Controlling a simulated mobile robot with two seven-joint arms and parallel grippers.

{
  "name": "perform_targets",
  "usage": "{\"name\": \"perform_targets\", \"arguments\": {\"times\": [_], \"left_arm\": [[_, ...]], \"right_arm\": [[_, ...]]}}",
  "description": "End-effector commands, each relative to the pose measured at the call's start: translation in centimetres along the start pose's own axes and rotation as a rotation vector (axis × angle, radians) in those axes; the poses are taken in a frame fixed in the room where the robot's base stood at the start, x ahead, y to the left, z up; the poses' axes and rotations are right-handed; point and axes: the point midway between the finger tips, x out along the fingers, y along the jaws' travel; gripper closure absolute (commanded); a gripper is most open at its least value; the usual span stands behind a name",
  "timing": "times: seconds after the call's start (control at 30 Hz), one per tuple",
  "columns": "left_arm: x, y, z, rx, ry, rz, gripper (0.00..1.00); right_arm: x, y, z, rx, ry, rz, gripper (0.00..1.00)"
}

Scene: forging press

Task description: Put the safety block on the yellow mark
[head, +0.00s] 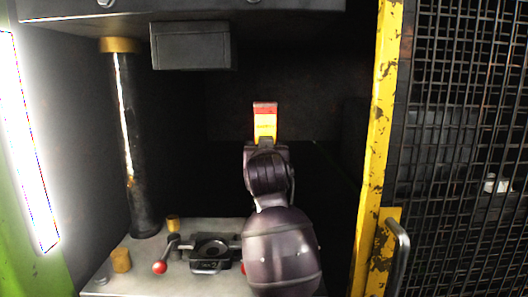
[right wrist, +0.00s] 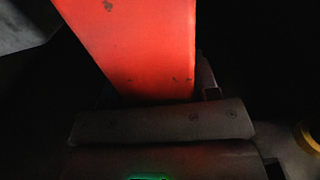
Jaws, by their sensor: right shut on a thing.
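The safety block (head: 265,122), red at the top and bright orange-yellow below, is held up by my right gripper (head: 266,143) inside the press opening, well above the bed. In the right wrist view the block (right wrist: 140,45) is a large red face with a few dark specks, rising from the jaws of my right gripper (right wrist: 160,115). The gripper is shut on its lower end. The block looks about upright in the head view. I cannot make out the yellow mark; my right arm hides part of the bed. My left gripper is not in view.
The press bed (head: 135,284) carries a dark die fixture (head: 210,250), a red-knobbed lever (head: 160,267) and brass pegs (head: 121,260). A dark column (head: 140,190) stands left. The upper tool (head: 192,46) hangs above. A yellow post (head: 377,150) and mesh guard (head: 460,150) bound the right.

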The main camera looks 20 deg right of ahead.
Motion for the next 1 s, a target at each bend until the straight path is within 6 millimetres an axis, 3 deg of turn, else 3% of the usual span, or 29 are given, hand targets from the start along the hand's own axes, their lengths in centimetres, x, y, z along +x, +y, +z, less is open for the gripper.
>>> {"name": "perform_targets", "arguments": {"times": [0.43,0.47,0.6,1.0], "left_arm": [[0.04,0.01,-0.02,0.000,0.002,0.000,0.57],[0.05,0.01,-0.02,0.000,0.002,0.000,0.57],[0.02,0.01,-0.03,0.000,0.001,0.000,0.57],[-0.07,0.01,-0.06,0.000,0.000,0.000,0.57]], "right_arm": [[-0.17,-0.02,0.16,0.001,0.007,-0.001,1.00],[-0.10,0.01,0.47,0.000,0.000,0.000,0.43],[-0.09,0.01,0.43,0.000,0.000,0.000,0.22],[-0.09,0.00,0.08,0.000,0.002,0.000,0.19]]}}
